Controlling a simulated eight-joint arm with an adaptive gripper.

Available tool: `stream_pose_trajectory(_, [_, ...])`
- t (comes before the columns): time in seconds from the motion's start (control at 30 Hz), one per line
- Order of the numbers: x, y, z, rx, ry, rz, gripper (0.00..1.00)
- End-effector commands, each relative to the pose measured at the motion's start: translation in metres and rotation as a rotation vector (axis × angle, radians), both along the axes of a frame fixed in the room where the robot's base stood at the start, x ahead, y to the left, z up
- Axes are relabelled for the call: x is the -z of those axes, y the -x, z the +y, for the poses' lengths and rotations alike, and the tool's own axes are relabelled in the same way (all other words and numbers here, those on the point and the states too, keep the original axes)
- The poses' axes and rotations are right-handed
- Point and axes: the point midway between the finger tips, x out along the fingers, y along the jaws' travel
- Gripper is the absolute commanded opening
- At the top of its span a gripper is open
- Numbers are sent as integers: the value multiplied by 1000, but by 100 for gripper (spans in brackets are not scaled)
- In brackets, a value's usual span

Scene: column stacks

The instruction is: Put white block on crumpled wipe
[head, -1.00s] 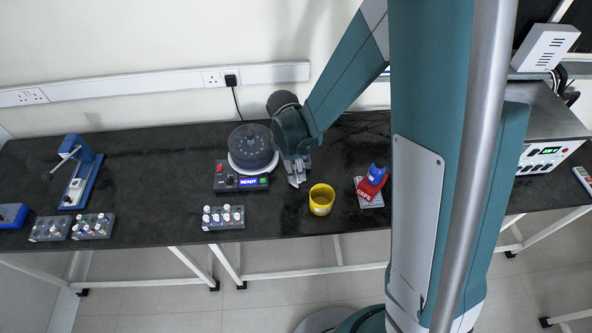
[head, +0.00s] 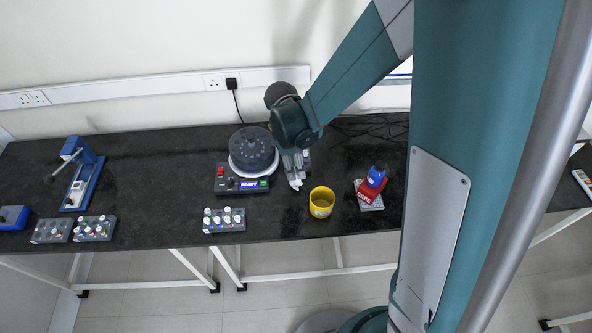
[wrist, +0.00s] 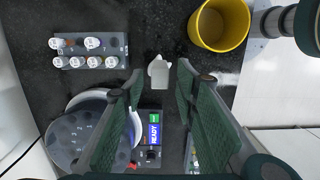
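A small white shape (wrist: 159,76) lies on the dark bench between and beyond my fingertips in the wrist view. Its near part is smooth and flat like a block, and its far edge is ragged like the crumpled wipe (wrist: 157,60). The block seems to rest on the wipe, but the two are hard to tell apart. In the head view the white patch (head: 296,184) shows just below my gripper (head: 293,172). My gripper also shows in the wrist view (wrist: 158,72), its fingers wide apart and nothing held between them.
A yellow cup (head: 321,203) stands right of the white patch. A round centrifuge (head: 252,151) stands close on the left. A vial rack (head: 224,220) is at the front left. Bare bench lies in front.

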Motion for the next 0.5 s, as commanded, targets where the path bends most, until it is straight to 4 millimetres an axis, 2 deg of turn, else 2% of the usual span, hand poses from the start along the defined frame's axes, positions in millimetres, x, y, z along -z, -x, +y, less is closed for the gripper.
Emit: stream_pose_trajectory(0.5, [-64, 0, 8, 0, 0, 0, 30])
